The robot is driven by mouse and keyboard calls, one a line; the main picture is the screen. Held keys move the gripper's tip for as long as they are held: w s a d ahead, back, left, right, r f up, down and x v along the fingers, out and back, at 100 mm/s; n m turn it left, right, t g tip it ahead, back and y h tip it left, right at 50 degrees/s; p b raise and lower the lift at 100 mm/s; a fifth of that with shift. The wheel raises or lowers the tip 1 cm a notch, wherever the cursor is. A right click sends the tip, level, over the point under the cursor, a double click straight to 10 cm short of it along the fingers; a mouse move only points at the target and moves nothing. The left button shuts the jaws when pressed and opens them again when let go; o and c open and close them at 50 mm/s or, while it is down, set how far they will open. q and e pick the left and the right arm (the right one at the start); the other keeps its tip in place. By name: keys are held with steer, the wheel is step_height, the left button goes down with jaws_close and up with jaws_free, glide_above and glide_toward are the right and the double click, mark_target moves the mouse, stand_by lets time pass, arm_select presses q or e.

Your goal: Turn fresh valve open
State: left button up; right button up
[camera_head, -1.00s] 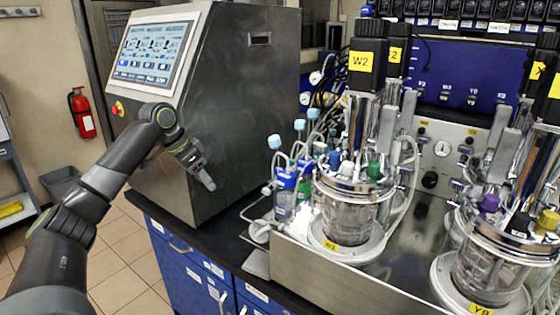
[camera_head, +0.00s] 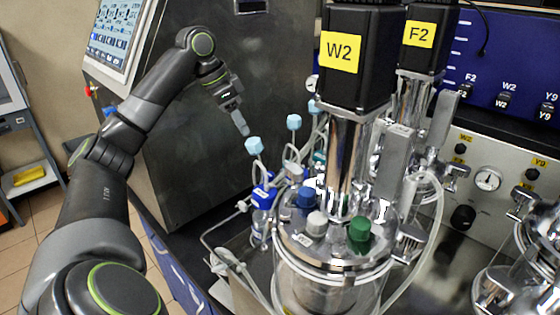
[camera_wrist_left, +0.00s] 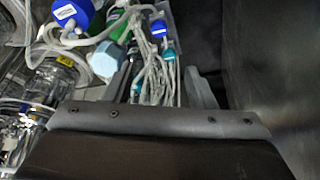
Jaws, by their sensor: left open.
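No part is legibly marked as the fresh valve, so I cannot tell which one it is. A light-blue knob-like cap (camera_head: 254,146) and a second light-blue cap (camera_head: 294,122) stand on thin tubes beside the W2 bioreactor (camera_head: 315,260). My left gripper (camera_head: 240,126) points down just above and left of the nearer cap, apart from it. In the left wrist view my gripper (camera_wrist_left: 160,74) has its fingers spread, with tubing visible beyond the gap. A light-blue cap (camera_wrist_left: 107,58) shows beside its left finger. My right gripper is out of view.
A large steel cabinet (camera_head: 190,165) with a touchscreen (camera_head: 112,35) stands close behind my left arm. The W2 motor (camera_head: 355,55) rises tall in the middle. Loose tubing (camera_head: 425,215) loops by the vessel. A control panel with a gauge (camera_head: 488,180) is at right.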

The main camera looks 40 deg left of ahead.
arm_select(q)
steer(key=p, duration=0.2)
glide_toward(267, 174)
step_height(267, 174, down, 2)
steer(key=x, duration=0.3)
steer(key=p+x, duration=0.1)
steer(key=x, duration=0.1)
steer(key=shift+w+d+f, duration=0.15)
steer(key=shift+w+d, duration=0.15)
steer(key=shift+w, duration=0.1)
steer(key=shift+w+f, duration=0.1)
steer(key=shift+f, duration=0.2)
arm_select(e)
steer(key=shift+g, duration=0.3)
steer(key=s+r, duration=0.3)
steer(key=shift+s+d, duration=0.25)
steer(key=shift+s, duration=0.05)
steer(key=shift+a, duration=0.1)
